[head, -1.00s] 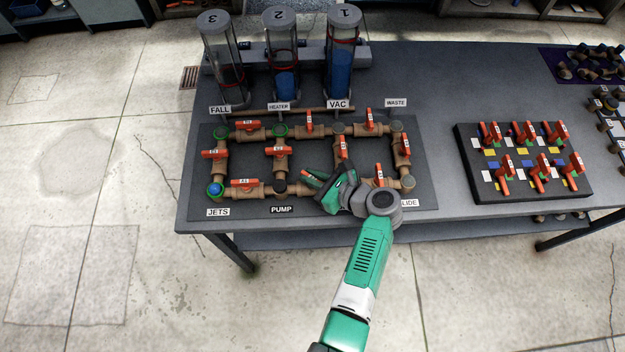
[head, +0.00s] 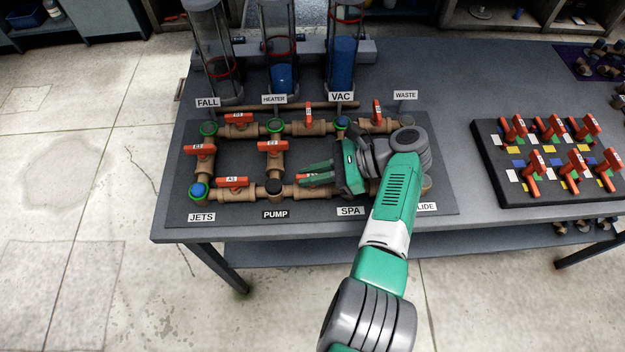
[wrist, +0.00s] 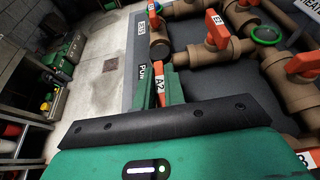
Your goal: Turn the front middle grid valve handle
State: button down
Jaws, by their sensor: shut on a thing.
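The front middle valve handle, orange with a white A2 tag (wrist: 158,88), sits on the front pipe between the PUMP and SPA labels. My gripper (head: 303,174) is shut on it, its green fingers on either side. In the wrist view the handle lies between the fingers, roughly in line with them. In the head view only a bit of orange shows between the fingers.
The brown pipe grid sits on a dark board (head: 180,165) on a grey table. Other orange handles are close by: A3 (head: 232,182) to the left and another (head: 271,146) behind. Clear cylinders (head: 344,60) stand behind. A second board of orange handles (head: 490,150) lies right.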

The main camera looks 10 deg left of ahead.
jog(key=shift+f, duration=0.1)
dwell(0.4)
jog(key=c, duration=1.5)
grip_release()
jog(key=b+v, duration=0.1)
jog(key=v, duration=0.1)
jog(key=b+v, duration=0.4)
jog(key=shift+w+d+f, duration=0.25)
jog(key=shift+w+d+r+b, duration=0.1)
jog(key=shift+d+r+b, duration=0.4)
jog(key=shift+r, duration=0.1)
